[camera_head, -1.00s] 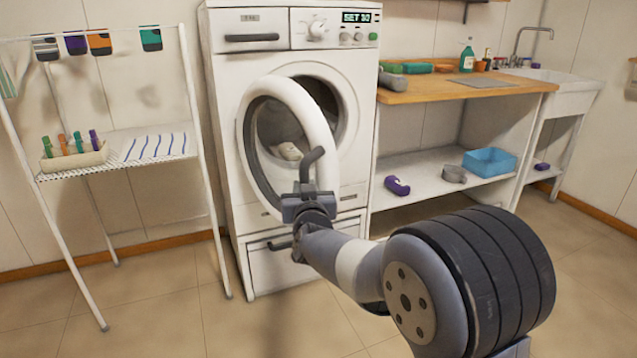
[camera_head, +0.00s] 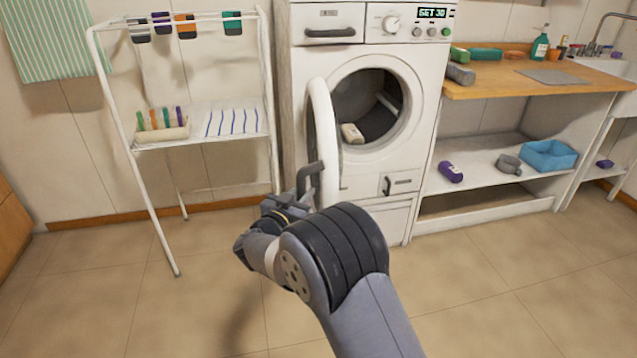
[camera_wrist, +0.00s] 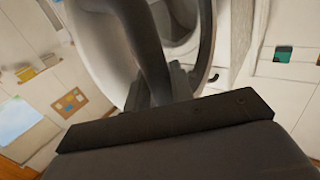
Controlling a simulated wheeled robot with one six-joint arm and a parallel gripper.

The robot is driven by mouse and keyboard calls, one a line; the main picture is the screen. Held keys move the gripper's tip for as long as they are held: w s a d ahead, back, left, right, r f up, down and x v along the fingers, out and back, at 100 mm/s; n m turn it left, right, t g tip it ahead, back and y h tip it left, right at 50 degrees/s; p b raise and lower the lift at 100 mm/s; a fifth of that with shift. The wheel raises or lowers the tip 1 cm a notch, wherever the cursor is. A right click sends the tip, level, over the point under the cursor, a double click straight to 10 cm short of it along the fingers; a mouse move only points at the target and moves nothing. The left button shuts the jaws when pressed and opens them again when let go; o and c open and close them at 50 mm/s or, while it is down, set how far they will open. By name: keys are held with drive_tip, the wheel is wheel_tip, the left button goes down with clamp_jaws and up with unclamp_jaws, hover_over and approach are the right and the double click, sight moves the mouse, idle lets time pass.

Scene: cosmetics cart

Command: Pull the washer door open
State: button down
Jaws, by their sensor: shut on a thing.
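The white washer (camera_head: 349,51) stands against the wall. Its round door (camera_head: 323,125) is swung open and shows nearly edge-on, left of the drum opening (camera_head: 368,100). A pale item (camera_head: 352,133) lies at the opening's lower lip. My gripper (camera_head: 298,190) is shut on the dark door handle (camera_head: 309,178), in front of the door's lower part. In the wrist view the handle (camera_wrist: 142,45) rises between the fingers, with the door ring (camera_wrist: 95,50) behind it. My arm hides part of the washer's lower front.
A white drying rack (camera_head: 118,110) with hanging cloths stands close to the left. A wooden counter (camera_head: 500,85) with a shelf and a blue bin (camera_head: 549,156) is at the right. The tiled floor (camera_head: 90,290) at front left is clear.

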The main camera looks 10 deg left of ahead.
drive_tip(key=shift+s+a+r+m+h+p, duration=0.15)
drive_tip(key=shift+a+m+h+p, duration=0.25)
drive_tip(key=shift+a, duration=0.7)
drive_tip(key=c, duration=1.3)
unclamp_jaws()
drive_tip(key=v, duration=1)
drive_tip(key=shift+s+a+p, duration=0.1)
drive_tip(key=shift+s+p, duration=0.25)
drive_tip(key=shift+p, duration=0.05)
drive_tip(key=shift+w, duration=0.15)
